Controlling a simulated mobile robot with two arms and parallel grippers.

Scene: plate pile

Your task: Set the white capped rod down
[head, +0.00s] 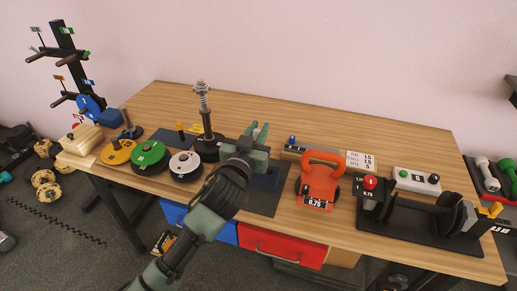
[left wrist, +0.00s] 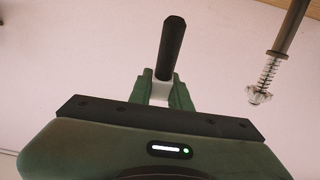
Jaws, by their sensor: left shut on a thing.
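My left gripper (head: 259,135) is raised over the middle of the workbench and is shut on a rod. In the left wrist view, my left gripper (left wrist: 160,98) has the rod (left wrist: 172,48) between its fingers. The rod is thick and dark, with a white part at the grip. It is slightly tilted in that view. In the head view the rod is mostly hidden by the gripper. My right gripper is in neither view.
An upright post with a spring (head: 204,108) stands just left of my gripper. Weight plates, a green one (head: 149,153) among them, lie at the left of the bench (head: 320,118). An orange kettlebell (head: 318,186) and a dumbbell rack (head: 415,228) stand right. The back of the bench is clear.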

